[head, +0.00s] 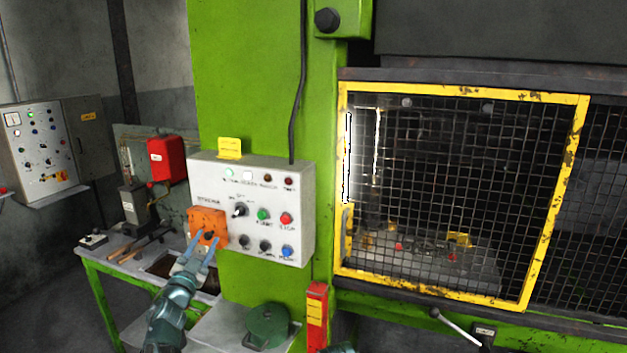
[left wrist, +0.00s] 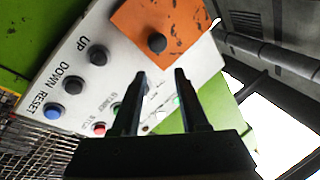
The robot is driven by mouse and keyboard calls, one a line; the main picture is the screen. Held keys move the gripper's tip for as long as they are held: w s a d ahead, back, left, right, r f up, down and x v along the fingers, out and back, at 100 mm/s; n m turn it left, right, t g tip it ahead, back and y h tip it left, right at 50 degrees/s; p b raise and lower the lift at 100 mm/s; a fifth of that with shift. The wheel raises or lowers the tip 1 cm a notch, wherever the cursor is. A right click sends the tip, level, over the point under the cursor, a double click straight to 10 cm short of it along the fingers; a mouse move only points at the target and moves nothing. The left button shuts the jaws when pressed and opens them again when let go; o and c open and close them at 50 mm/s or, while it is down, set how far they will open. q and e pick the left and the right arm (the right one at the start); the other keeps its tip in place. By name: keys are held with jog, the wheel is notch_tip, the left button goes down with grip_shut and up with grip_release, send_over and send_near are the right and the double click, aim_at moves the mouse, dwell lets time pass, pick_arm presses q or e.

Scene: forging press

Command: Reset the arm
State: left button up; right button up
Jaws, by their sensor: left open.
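My left gripper (head: 202,240) is open and empty, with its two fingers pointing up at the orange plate (head: 208,221) on the left side of the control box (head: 275,190). In the left wrist view the fingertips (left wrist: 159,73) stand apart, with nothing between them. A dark round knob (left wrist: 157,43) on the orange plate lies just beyond them. I cannot tell whether the fingers touch the plate. My right gripper is not in view.
The box carries a black selector (head: 240,210), a green button (head: 263,214), a red button (head: 286,218) and a blue button (head: 287,251). A yellow-framed mesh door (head: 440,285) is at right. A bench (head: 120,254) with tools stands at left.

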pick_arm(q)
jog(key=s+d+f+n+g+y+b, duration=0.1)
jog(key=s+d+f+n+g+y, duration=0.15)
jog(key=f, duration=0.45)
jog(key=s+d+f+n+g+y+b, duration=0.1)
jog(key=s+d+f+n+g, duration=0.1)
jog(key=d+f+g, duration=0.3)
jog(key=s+d+f+n+g+y, duration=0.2)
jog(key=f+n, duration=0.1)
jog(key=f, duration=0.5)
jog(key=s+d+f+m+g, duration=0.1)
jog(key=s+d+f+g, duration=0.2)
jog(key=s, duration=0.5)
jog(key=s+d+f+m+g+h+b, duration=0.1)
jog(key=s+d+f+g, duration=0.3)
jog(key=s, duration=0.4)
jog(key=s+d+f+m+g+h+b, duration=0.1)
jog(key=s+d+f+g, duration=0.3)
jog(key=s+d, duration=0.3)
jog(key=shift+s+d+f, duration=0.25)
jog(key=shift+s+f, duration=0.25)
jog(key=shift+s, duration=0.4)
jog(key=shift+g, duration=0.25)
